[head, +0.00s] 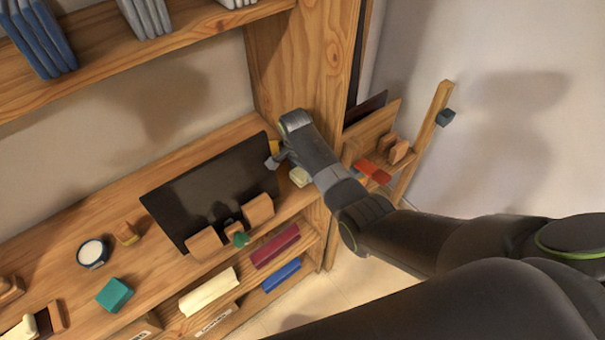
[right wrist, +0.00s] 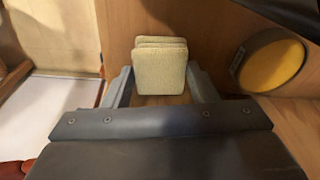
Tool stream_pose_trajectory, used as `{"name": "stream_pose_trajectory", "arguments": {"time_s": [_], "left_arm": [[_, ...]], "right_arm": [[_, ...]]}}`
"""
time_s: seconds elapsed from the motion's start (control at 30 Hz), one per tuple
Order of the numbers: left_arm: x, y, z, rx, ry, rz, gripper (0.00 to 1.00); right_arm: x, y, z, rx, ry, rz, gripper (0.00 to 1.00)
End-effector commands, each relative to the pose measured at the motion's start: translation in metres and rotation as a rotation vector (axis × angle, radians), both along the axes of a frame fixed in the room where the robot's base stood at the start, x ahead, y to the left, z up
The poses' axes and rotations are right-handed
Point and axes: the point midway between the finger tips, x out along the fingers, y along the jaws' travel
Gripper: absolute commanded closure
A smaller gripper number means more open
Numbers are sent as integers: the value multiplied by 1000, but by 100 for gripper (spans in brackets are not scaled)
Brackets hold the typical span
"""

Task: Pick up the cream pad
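The cream pad (head: 300,177) lies near the right end of the wooden desk top in the head view, beside my right arm, which partly covers it. In the right wrist view it is a pale, rounded, fuzzy block (right wrist: 160,70) with layered edges at its top. My right gripper (right wrist: 160,82) is open, with one finger on each side of the pad. The fingertips are close to its sides; I cannot tell whether they touch. In the head view my right gripper (head: 280,160) is mostly hidden by its own wrist. My left gripper is not in view.
A dark flat panel (head: 205,195) stands left of my right gripper, with wooden blocks (head: 259,209) in front. A yellow disc with a dark rim (right wrist: 272,65) is right of the pad in the wrist view. A wooden upright (head: 290,60) rises behind. A teal block (head: 114,295) lies farther left.

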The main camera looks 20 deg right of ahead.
Motion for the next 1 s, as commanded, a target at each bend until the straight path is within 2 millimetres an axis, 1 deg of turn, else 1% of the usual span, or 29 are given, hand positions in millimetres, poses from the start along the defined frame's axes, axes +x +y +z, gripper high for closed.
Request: {"name": "stream_pose_trajectory", "arguments": {"time_s": [0.03, 0.1, 0.13, 0.57, 0.77, 0.9, 1.0], "left_arm": [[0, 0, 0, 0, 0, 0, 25], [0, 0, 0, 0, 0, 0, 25], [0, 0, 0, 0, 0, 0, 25], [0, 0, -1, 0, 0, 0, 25], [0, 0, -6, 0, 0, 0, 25], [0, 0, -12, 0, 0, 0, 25], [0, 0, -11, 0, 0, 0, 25]], "right_arm": [[0, 0, 0, 0, 0, 0, 59], [0, 0, 0, 0, 0, 0, 68], [0, 0, 0, 0, 0, 0, 70], [1, 0, 3, 0, -2, 0, 71], [1, 0, 17, 1, -3, 0, 71], [1, 0, 35, 1, -5, 1, 71], [-12, -2, 34, 1, 0, -1, 71]]}}
